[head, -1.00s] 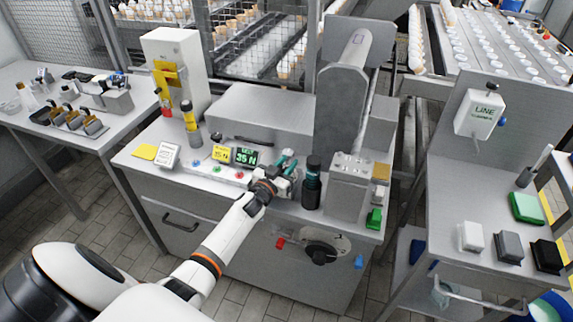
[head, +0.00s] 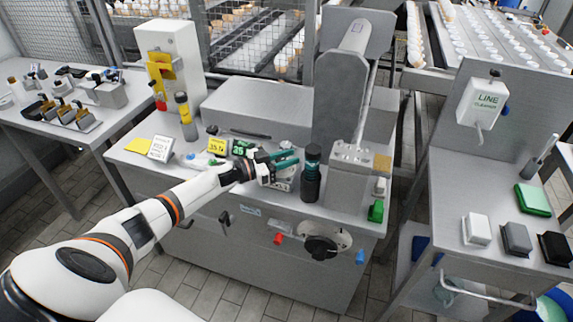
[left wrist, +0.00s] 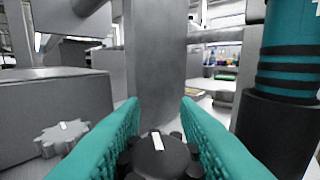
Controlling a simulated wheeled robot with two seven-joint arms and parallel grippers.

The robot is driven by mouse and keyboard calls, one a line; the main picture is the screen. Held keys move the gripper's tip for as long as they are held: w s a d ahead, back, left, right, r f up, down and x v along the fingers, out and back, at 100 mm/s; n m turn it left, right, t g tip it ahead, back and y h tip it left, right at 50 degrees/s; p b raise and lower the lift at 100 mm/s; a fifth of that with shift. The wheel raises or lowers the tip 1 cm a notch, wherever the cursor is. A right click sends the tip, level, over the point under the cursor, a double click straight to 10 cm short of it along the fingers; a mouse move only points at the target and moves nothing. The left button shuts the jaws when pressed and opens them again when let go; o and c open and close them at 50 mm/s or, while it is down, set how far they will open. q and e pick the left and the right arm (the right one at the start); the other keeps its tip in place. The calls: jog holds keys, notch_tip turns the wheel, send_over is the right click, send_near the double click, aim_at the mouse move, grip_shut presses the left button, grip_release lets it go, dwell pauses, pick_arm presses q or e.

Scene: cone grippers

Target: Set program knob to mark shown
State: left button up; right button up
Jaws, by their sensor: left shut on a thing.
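My left gripper (head: 284,158) reaches over the machine top with its teal fingers, left of a dark bottle-like cylinder (head: 312,172). In the left wrist view a dark lobed knob (left wrist: 160,158) with a white pointer line sits low between the two fingers, and the jaws are shut on it. Its line points almost straight up in that view, slightly left. A grey lobed shape (left wrist: 62,137) with a short white mark shows left of the fingers. A white card (head: 160,148) and a lit green display (head: 243,148) stand left of the gripper; the card's writing is unclear.
A tall grey column (head: 340,100) rises behind the gripper. A larger black knob (head: 321,247) is on the machine's front, between a red (head: 279,238) and a blue (head: 360,257) part.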

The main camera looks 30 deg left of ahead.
pick_arm(q)
jog(key=shift+s+m+g+h+b, duration=0.1)
jog(key=shift+m+g+h+b, duration=0.65)
jog(key=shift+b, duration=0.2)
jog(key=shift+d, duration=0.1)
jog(key=o, duration=1)
jog(key=shift+c, duration=0.2)
jog(key=b+v, duration=0.1)
jog(key=v, duration=1)
jog(key=shift+f, duration=0.15)
jog(key=shift+s+a, duration=0.3)
jog(key=shift+a, duration=0.15)
